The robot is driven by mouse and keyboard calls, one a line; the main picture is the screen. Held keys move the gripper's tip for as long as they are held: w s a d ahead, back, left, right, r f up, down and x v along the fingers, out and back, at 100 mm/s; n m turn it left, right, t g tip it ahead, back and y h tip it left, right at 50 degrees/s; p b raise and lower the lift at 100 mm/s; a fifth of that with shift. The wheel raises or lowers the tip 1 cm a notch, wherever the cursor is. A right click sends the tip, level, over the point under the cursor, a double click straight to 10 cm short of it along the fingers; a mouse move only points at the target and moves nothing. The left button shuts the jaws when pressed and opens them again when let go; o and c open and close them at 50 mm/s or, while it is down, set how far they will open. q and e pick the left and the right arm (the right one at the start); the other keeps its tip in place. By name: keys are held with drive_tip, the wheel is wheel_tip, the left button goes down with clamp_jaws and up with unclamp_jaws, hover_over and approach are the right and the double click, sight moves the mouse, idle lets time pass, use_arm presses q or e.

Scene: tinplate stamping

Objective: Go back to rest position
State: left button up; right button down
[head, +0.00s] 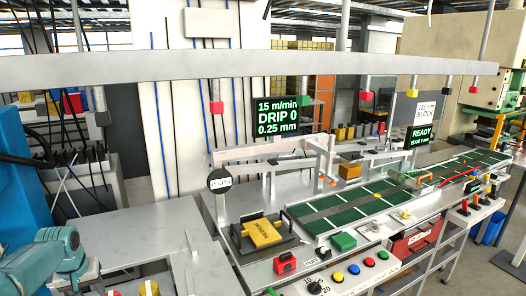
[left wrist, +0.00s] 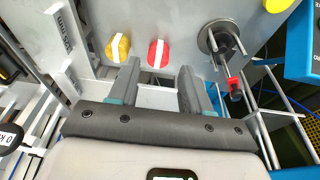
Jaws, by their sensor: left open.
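My left gripper (left wrist: 157,80) shows in the left wrist view with its two grey fingers apart and nothing between them. Just beyond the fingertips, a yellow knob (left wrist: 118,47) and a red knob (left wrist: 158,53), each with a white stripe, sit on a grey panel. I cannot tell the exact gap between fingers and knobs, but the fingers do not hold them. In the head view only a teal part of my left arm shows at the lower left; its gripper is out of frame. My right gripper is in neither view.
A long grey beam (head: 250,68) crosses the head view. A yellow block (head: 262,233) lies on a dark fixture beside the green conveyor (head: 340,216). A grey bench (head: 130,235) at the left has clear surface. A round metal fitting (left wrist: 218,36) stands right of the knobs.

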use_arm(q)
drive_tip(key=s+d+f+m+h+b, duration=0.2)
drive_tip(key=s+d+f+b, duration=0.1)
drive_tip(key=d+f, duration=0.95)
drive_tip(key=s+d+f+m+h+b, duration=0.15)
drive_tip(key=s+d+f, duration=0.25)
drive_tip(key=d+f, duration=0.8)
drive_tip(key=s+d+f+b, duration=0.1)
drive_tip(key=s+d+f, duration=0.2)
drive_tip(key=s, duration=0.4)
drive_tip(key=s+d+f+g+h+b, duration=0.1)
drive_tip(key=s+d+f+b, duration=0.1)
drive_tip(key=s+d+f, duration=0.2)
drive_tip(key=s+d+f+g+b, duration=0.1)
drive_tip(key=s+d, duration=0.4)
drive_tip(key=s, duration=0.6)
drive_tip(key=b+x, duration=0.1)
drive_tip(key=x, duration=0.1)
drive_tip(key=shift+f, duration=0.3)
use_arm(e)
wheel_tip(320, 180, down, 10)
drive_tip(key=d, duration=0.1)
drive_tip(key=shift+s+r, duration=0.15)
use_arm(q)
drive_tip(key=shift+s+h, duration=0.1)
drive_tip(key=shift+h, duration=0.15)
